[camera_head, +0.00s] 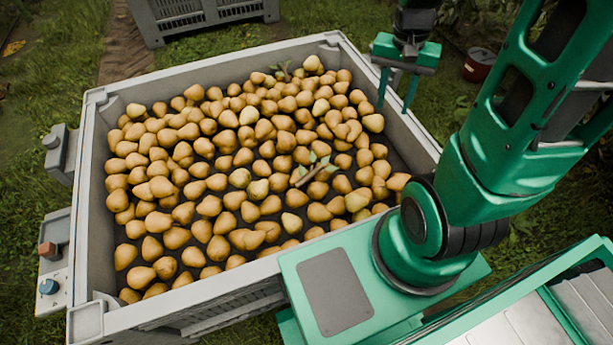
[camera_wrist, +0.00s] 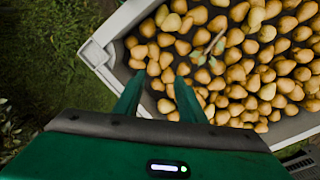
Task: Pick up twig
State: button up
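A brown twig with green leaves (camera_head: 312,172) lies on the pears, right of the middle of the bin in the head view. A second, smaller leafy twig (camera_head: 284,72) lies near the bin's far wall. One leafy twig (camera_wrist: 213,42) shows in the wrist view, up and right of the fingers; I cannot tell which of the two it is. My gripper (camera_head: 393,110) is raised by the bin's right wall, apart from both twigs. Its two fingers are spread with nothing between them, and they also show in the wrist view (camera_wrist: 158,80).
The grey bin (camera_head: 92,185) holds many pears, with bare dark floor showing in places. Its raised walls surround the twigs. Another grey bin (camera_head: 205,14) stands behind on the grass. A red round container (camera_head: 479,64) is at the upper right.

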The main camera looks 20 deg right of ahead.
jog(key=w+a+f+m, duration=0.1)
jog(key=w+a+f, duration=0.2)
jog(key=w+f, duration=0.35)
jog(key=m+y, duration=0.2)
jog(key=m, duration=0.2)
send_near(309, 174)
jog(key=shift+w+d+f, duration=0.2)
jog(key=shift+f, duration=0.3)
jog(key=shift+w+d+f, duration=0.15)
jog(key=shift+w+f, duration=0.05)
jog(key=shift+f, duration=0.35)
jog(key=shift+a+f, duration=0.1)
jog(key=shift+f, duration=0.4)
jog(key=f, duration=0.1)
jog(key=a+f, duration=0.1)
jog(key=s+f, duration=0.1)
jog(key=f, duration=0.1)
jog(key=shift+s+a+f, duration=0.1)
jog(key=shift+a, duration=0.15)
jog(key=shift+f, duration=0.4)
grip_shut()
